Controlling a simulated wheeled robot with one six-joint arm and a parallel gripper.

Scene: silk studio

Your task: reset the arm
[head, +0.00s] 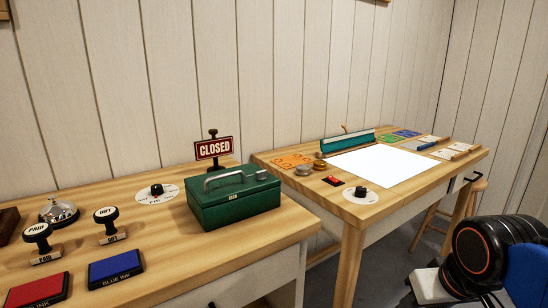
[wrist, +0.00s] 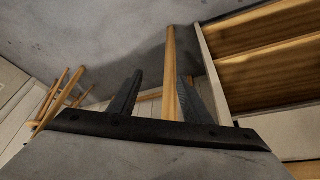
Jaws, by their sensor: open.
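My gripper (wrist: 157,95) shows in the wrist view with its two dark fingers apart and nothing between them. Beyond the fingers, a wooden table leg (wrist: 170,75) stands in the background, apart from them as far as I can tell. In the head view my arm shows at the lower right, in front of the right-hand table (head: 400,205). My gripper's fingers are not visible in the head view.
The left table (head: 150,270) bears a green cash box (head: 235,200), a CLOSED sign (head: 214,148), a bell (head: 59,212), stamps and ink pads. The right table bears a lit white panel (head: 380,167). A wooden stool (head: 465,215) stands near the right table. A gap separates the tables.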

